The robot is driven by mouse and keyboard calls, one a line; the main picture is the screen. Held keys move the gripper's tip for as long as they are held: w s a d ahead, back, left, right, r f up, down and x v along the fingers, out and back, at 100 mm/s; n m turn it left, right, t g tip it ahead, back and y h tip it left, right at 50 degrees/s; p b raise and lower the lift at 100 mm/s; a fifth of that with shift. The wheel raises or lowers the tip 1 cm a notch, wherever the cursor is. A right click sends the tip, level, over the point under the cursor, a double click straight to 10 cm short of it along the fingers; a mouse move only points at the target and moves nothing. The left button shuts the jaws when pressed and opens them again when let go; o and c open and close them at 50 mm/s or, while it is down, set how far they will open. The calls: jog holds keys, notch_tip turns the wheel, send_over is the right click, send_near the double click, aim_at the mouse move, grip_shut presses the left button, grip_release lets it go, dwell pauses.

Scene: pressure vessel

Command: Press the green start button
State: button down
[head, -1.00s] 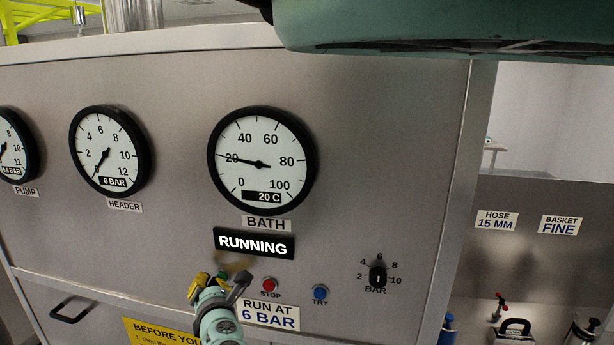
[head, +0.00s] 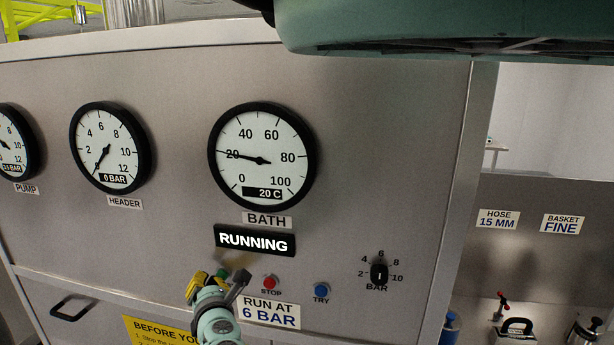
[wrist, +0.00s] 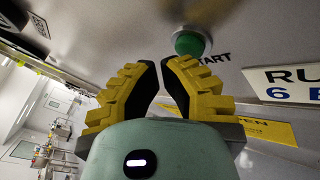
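The green start button (wrist: 190,43) is on the steel panel just beyond and slightly right of my fingertips in the wrist view, with "START" partly legible beside it. In the head view my gripper (head: 221,280) is at the panel below the lit "RUNNING" display (head: 254,241) and mostly hides the button. In the wrist view my gripper (wrist: 159,64) has its yellow fingers drawn together at the tips, with nothing between them. I cannot tell whether a fingertip touches the button.
The red stop button (head: 270,282) is close on the right, then the blue try button (head: 321,290) and the black bar knob (head: 379,273). Gauges sit above: header (head: 109,148) at 0 bar, bath (head: 262,157) at 20 C.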

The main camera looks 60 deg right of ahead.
jog(key=a, duration=0.1)
jog(key=s+a, duration=0.1)
jog(key=a, duration=0.1)
jog(key=s+a+b, duration=0.1)
jog(key=a, duration=0.1)
jog(key=shift+s+a, duration=0.2)
dwell(0.6)
